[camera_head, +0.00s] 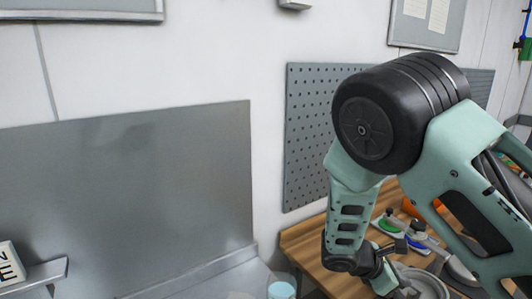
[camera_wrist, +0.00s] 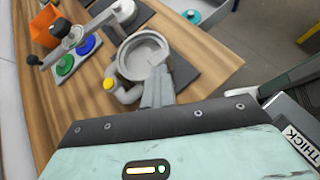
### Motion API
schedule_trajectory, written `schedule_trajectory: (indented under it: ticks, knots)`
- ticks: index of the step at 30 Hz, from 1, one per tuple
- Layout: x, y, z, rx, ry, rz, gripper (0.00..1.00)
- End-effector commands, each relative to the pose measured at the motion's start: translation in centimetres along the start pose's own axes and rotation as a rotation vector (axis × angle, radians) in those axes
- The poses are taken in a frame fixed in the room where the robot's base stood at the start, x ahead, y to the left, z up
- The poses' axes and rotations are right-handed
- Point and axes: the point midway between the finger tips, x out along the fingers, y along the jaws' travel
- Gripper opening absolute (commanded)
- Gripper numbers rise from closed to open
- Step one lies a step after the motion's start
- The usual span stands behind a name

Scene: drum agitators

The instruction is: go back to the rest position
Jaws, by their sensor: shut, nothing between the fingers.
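My gripper (camera_head: 384,283) is at the lower right in the head view, at the end of my green and black arm, over the wooden bench (camera_head: 306,238). The wrist view shows its grey fingers (camera_wrist: 158,84) shut together and empty. They point toward a round grey bowl-like vessel (camera_wrist: 142,45) on the bench and overlap its near rim in the picture. I cannot tell whether they touch it. The vessel (camera_head: 428,281) also shows partly behind my arm in the head view.
A yellow-capped pipe (camera_wrist: 108,84) stands beside the vessel. Green (camera_wrist: 65,66) and blue (camera_wrist: 86,46) round pieces and an orange object (camera_wrist: 45,24) lie farther left. A "THICK" label (camera_wrist: 301,146) is at right. A pegboard (camera_head: 305,130) hangs behind. A light-blue-topped container (camera_head: 281,290) stands at lower centre.

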Motion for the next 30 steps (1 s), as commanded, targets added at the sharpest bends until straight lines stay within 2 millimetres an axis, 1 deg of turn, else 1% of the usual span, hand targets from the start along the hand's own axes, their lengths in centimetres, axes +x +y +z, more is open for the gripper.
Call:
schedule_trajectory:
  ticks: [5,8,11,14,15,17,18,21,24,27,29,30]
  knots:
    - [-2.0,-2.7,-1.7,0.108,0.139,-0.073,0.0]
    - [-3.7,-4.6,-2.6,0.184,0.235,-0.127,0.0]
    - [-6.3,-7.1,-3.7,0.282,0.356,-0.195,0.0]
    - [-9.4,-10.1,-4.5,0.391,0.489,-0.273,0.0]
    - [-10.6,-11.3,-4.7,0.433,0.538,-0.303,0.0]
    - [-12.3,-13.2,-4.9,0.493,0.607,-0.346,0.0]
    - [-13.4,-14.4,-5.0,0.533,0.65,-0.373,0.0]
    - [-15.8,-17.4,-5.1,0.626,0.745,-0.433,0.0]
    - [-17.3,-19.9,-5.1,0.707,0.815,-0.482,0.0]
    - [-18.2,-21.8,-5.1,0.766,0.861,-0.516,0.0]
    - [-18.5,-22.5,-5.1,0.792,0.877,-0.529,0.0]
    - [-18.7,-22.8,-5.1,0.804,0.886,-0.535,0.04]
